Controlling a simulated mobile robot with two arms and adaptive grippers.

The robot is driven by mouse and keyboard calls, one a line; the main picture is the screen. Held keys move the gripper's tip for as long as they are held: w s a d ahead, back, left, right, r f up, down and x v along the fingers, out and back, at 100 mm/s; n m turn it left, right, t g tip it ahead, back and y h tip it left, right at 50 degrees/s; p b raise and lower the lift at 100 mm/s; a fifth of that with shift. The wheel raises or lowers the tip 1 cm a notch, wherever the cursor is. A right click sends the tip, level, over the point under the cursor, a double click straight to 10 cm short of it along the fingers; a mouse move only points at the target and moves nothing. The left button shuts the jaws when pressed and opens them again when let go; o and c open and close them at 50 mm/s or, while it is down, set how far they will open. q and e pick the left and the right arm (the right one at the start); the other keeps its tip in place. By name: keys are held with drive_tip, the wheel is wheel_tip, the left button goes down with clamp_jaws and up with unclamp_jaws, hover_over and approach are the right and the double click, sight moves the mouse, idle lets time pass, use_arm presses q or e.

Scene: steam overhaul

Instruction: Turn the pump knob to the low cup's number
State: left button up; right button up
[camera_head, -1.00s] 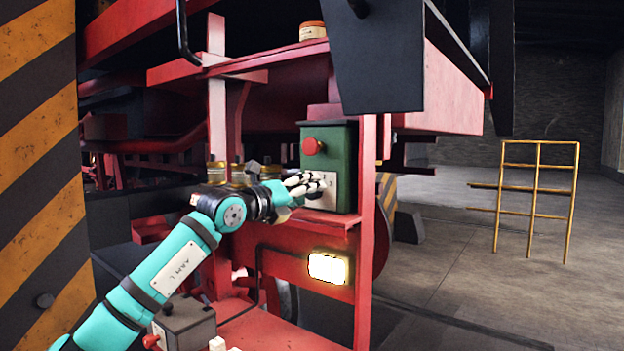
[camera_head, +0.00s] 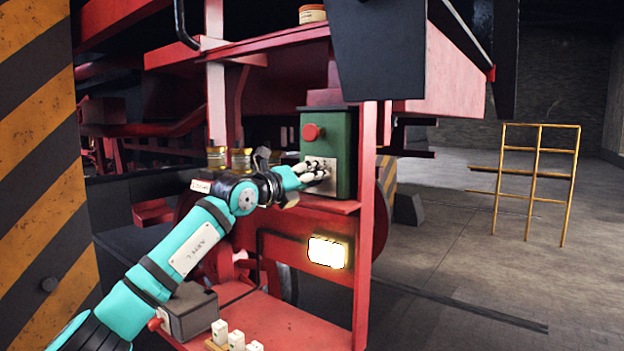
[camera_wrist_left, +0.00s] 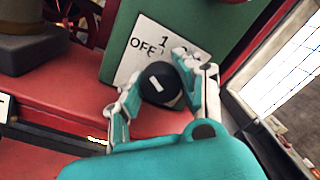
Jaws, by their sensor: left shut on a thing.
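The green pump box (camera_head: 342,160) stands on a red shelf in the head view, with a red button (camera_head: 312,132) on its front. In the left wrist view the black knob (camera_wrist_left: 160,84) with a white mark sits on a white dial plate (camera_wrist_left: 138,47). "OFF" and "1" can be read there; the other markings are partly hidden by a finger. My left gripper (camera_head: 318,172) is at the dial, and in the wrist view its two fingers (camera_wrist_left: 158,92) are shut around the knob. Cups with brass tops (camera_head: 241,159) stand left of the box. My right gripper is not in view.
A lit lamp (camera_head: 327,252) is on the red frame below the shelf. A grey box (camera_head: 190,312) and several small white blocks (camera_head: 236,340) are on the lower red ledge. A yellow railing (camera_head: 537,180) stands on open floor at right.

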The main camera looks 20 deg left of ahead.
use_arm(q)
drive_tip(key=shift+f+m+b, duration=0.15)
drive_tip(key=shift+m+b, duration=0.75)
drive_tip(key=shift+m, duration=0.4)
drive_tip(key=m+b, duration=0.1)
drive_tip(key=m, duration=0.3)
drive_tip(key=shift+b, duration=0.35)
drive_tip(key=m, duration=0.4)
drive_tip(key=shift+m+y+b, duration=0.3)
drive_tip(key=shift+y+b, duration=0.1)
drive_tip(key=m, duration=0.4)
drive_tip(key=o, duration=1.2)
